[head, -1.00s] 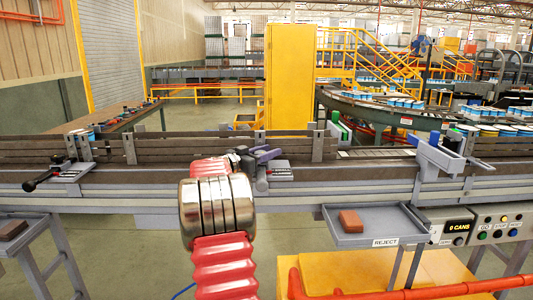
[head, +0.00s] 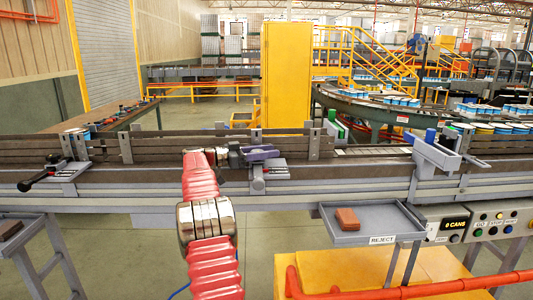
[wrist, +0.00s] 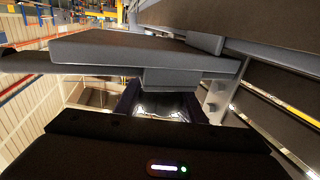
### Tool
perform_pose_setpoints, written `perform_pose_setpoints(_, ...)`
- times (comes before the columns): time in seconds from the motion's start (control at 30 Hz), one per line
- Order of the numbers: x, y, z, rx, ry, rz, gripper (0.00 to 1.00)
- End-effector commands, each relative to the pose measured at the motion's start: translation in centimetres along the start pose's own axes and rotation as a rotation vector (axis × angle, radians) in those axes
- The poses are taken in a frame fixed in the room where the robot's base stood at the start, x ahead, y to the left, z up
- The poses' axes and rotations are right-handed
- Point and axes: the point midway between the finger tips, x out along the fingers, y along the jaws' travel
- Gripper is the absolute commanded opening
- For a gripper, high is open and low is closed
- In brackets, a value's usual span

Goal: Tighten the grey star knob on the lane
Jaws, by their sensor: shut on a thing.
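My gripper (head: 262,153), with purple fingers, is at the middle clamp on the lane's near rail, at the end of my red-sleeved arm. Its jaws are shut around the grey star knob, which the fingers almost wholly hide in the head view. The clamp's small labelled plate (head: 277,172) and a grey round end (head: 257,180) show just below the fingers. In the wrist view, dark purple fingers surround a bright, unclear spot; the knob's shape cannot be made out there. A grey bar (wrist: 150,55) of the lane crosses close in front of the camera.
The lane (head: 350,170) runs across the view with brown guide rails. A clamp with a black lever (head: 40,177) is at left. A blue-topped bracket (head: 436,150) is at right. A reject tray (head: 365,236) holding a brown block (head: 348,219) hangs in front, beside a control panel (head: 480,224).

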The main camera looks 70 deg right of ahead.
Motion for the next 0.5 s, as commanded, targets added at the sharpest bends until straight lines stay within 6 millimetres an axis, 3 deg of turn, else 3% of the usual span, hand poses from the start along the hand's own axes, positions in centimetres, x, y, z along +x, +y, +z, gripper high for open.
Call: perform_pose_setpoints(0.5, 0.34, 0.70, -0.33, 0.006, 0.003, 0.133, 0.13)
